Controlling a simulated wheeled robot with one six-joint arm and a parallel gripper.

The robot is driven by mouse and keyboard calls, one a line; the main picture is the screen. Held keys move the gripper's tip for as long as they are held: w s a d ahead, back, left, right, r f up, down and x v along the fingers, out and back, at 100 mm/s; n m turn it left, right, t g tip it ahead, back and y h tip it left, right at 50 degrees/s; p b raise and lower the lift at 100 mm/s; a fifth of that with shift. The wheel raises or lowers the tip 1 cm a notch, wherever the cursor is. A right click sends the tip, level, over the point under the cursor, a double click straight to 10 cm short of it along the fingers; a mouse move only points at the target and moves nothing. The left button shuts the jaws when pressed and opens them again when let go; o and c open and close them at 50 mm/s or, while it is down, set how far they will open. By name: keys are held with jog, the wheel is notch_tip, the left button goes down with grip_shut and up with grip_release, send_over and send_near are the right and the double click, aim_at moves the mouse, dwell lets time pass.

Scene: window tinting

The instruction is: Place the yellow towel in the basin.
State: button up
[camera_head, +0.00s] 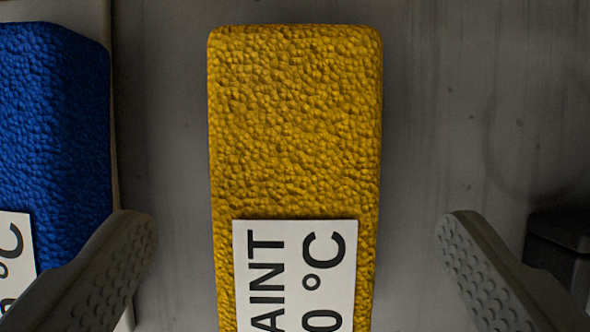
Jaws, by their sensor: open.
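The yellow towel (295,125) is a long, bumpy-textured block shape in the middle of the view, running from near the top edge past the bottom edge. A white label with black letters lies on its lower part. My gripper (298,228) is open, with one finger to the left of the towel and one to the right. Gaps show between the towel and both fingers. I cannot tell how far above the towel the fingers are. The basin is not recognisable in this view.
A blue towel (50,130) with a white label lies at the left edge, partly behind my left finger. A dark box-like object (560,240) stands at the lower right, near my right finger. The grey surface (440,110) around the yellow towel is bare.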

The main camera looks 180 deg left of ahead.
aim_at(295, 216)
jog(key=x, duration=0.4)
jog(key=shift+s+f, duration=0.15)
jog(key=shift+f, duration=0.35)
jog(key=c, duration=1.2)
